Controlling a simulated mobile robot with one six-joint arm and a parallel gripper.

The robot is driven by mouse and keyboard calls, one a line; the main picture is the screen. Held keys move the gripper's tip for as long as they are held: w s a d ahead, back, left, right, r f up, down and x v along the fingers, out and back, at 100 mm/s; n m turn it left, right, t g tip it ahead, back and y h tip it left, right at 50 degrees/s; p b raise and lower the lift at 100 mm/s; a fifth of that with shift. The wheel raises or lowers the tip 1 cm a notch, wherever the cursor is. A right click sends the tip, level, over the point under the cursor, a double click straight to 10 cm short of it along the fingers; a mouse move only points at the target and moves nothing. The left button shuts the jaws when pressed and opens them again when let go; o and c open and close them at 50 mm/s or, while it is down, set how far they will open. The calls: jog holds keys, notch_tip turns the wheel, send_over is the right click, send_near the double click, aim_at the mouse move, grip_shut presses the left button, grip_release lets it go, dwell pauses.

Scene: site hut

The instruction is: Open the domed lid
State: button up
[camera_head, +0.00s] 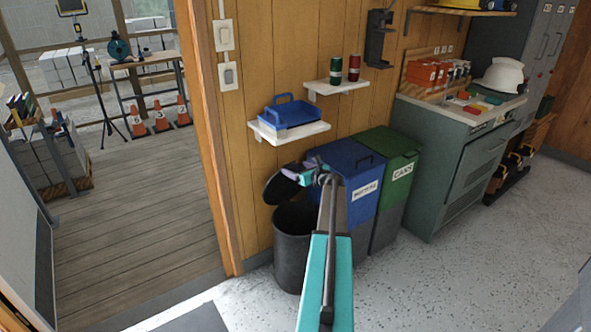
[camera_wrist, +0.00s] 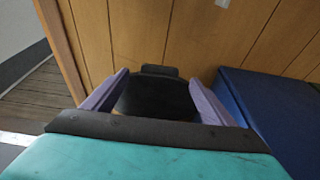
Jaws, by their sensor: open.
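The dark domed lid (camera_head: 277,190) stands tilted up at the back left of a round dark bin (camera_head: 294,255), by the wooden wall. The bin's mouth shows below it, partly hidden by my arm. My gripper (camera_head: 297,174) is beside the lid's upper right part, above the bin. In the wrist view, the two purple fingers of my gripper (camera_wrist: 157,88) are apart, with the dark lid (camera_wrist: 155,98) showing between and beyond them. A small dark tab (camera_wrist: 160,70) shows at its far edge. I cannot tell whether a finger touches the lid.
A blue bin (camera_head: 352,185) and a green bin (camera_head: 398,165) stand close on the right. A shelf (camera_head: 290,133) with a blue toolbox (camera_head: 288,112) is on the wall above. A doorway is on the left. The speckled floor (camera_head: 440,280) in front is clear.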

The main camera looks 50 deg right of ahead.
jog(key=v, duration=1.2)
jog(key=shift+b, duration=0.3)
jog(key=shift+w, duration=0.1)
